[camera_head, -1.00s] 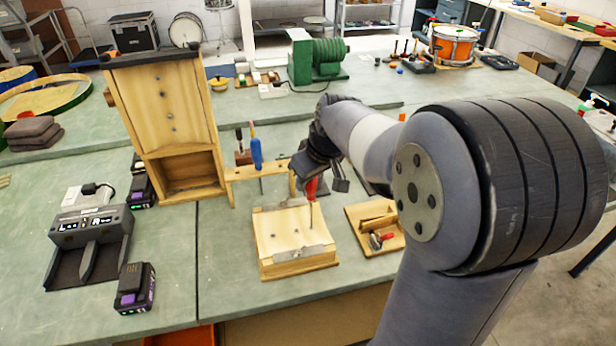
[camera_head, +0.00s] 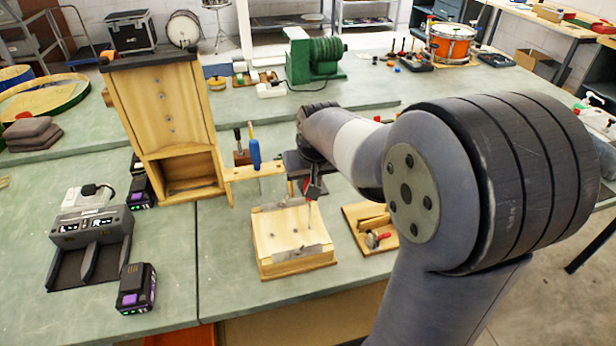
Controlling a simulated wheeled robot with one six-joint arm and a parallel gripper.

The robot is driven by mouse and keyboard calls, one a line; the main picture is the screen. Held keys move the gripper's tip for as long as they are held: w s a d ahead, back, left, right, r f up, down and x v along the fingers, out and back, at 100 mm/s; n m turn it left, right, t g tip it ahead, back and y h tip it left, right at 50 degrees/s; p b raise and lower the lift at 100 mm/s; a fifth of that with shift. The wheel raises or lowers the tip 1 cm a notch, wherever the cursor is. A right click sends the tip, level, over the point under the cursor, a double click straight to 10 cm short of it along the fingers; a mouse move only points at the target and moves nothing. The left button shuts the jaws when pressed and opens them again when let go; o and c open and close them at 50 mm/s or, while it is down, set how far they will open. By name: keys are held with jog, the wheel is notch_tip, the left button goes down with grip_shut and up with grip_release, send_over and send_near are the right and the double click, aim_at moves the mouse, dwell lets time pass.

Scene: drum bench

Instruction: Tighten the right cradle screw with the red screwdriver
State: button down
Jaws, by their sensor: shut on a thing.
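My gripper (camera_head: 311,188) is above the right part of a small wooden cradle block (camera_head: 280,232). It is shut on the red screwdriver (camera_head: 313,193), whose red handle is mostly covered by the gripper. The thin shaft points down to the cradle's right side. The tip and the right cradle screw are too small to make out, so I cannot tell whether they touch. A grey metal strip (camera_head: 292,255) lies along the front of the cradle's top.
A wooden tray (camera_head: 358,236) with a red-handled tool is right of the cradle. A rack with a blue-handled screwdriver (camera_head: 255,155) stands behind. A tall wooden box (camera_head: 160,110), a charger (camera_head: 92,232) and a battery (camera_head: 136,288) are at left. The bench front is clear.

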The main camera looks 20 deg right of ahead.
jog(key=shift+s+f+m, duration=0.1)
jog(key=shift+f+m, duration=0.1)
jog(key=shift+m, duration=0.1)
jog(key=m, duration=0.1)
jog(key=m+h, duration=0.1)
jog(key=m, duration=0.1)
jog(key=shift+d+f+m+g+h+b, duration=0.1)
jog(key=shift+d+m+g+h+b, duration=0.05)
jog(key=shift+m+g+h+b, duration=0.15)
jog(key=shift+d+m, duration=0.1)
jog(key=shift+m, duration=0.3)
jog(key=m+h, duration=0.1)
jog(key=m, duration=0.1)
jog(key=m+g+b, duration=0.1)
jog(key=m, duration=0.1)
jog(key=shift+s+d+m+h, duration=0.15)
jog(key=shift+d+m+h, duration=0.05)
jog(key=shift+m+h, duration=0.2)
jog(key=shift+r+p, duration=1.25)
jog(key=shift+r, duration=0.95)
jog(key=shift+w, duration=0.2)
